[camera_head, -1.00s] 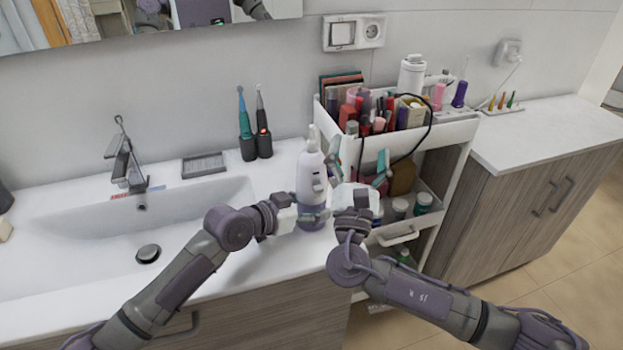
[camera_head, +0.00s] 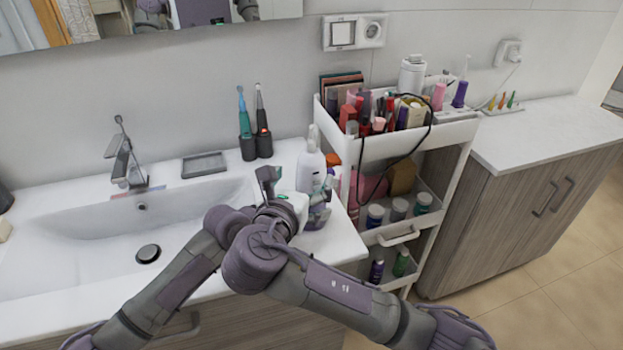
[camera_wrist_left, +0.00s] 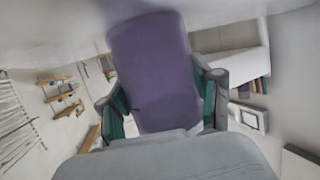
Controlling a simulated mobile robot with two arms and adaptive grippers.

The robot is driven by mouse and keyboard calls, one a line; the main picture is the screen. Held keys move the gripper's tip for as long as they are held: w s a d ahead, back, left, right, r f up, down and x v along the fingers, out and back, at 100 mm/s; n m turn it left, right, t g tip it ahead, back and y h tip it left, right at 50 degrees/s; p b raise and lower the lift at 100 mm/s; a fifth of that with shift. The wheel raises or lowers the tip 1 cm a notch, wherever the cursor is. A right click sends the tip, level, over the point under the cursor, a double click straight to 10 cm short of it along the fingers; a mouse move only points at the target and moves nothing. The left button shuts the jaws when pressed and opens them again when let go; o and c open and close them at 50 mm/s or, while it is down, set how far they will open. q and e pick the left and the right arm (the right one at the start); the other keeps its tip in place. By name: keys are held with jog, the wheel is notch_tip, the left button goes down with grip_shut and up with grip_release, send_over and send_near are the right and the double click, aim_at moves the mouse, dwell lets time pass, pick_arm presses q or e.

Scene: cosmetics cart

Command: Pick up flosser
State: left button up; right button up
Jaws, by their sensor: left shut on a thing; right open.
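In the left wrist view the left gripper's fingers (camera_wrist_left: 163,97) sit on both sides of the purple body (camera_wrist_left: 150,65).
The sink (camera_head: 90,234) with its faucet (camera_head: 126,160) lies to the left. Two electric toothbrushes (camera_head: 256,125) and a grey soap dish (camera_head: 204,164) stand behind. A white cart (camera_head: 398,145) full of cosmetics is close on the right. My arms cross in front of the counter.

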aim_at(307, 170)
jog(key=x, duration=0.6)
jog(key=shift+d, duration=0.1)
jog(key=shift+s, duration=0.1)
jog(key=c, duration=1.3)
jog(key=shift+r, duration=0.1)
notch_tip(307, 170, up, 10)
jog(key=shift+f, duration=0.1)
pick_arm(q)
jog(key=o, duration=1.2)
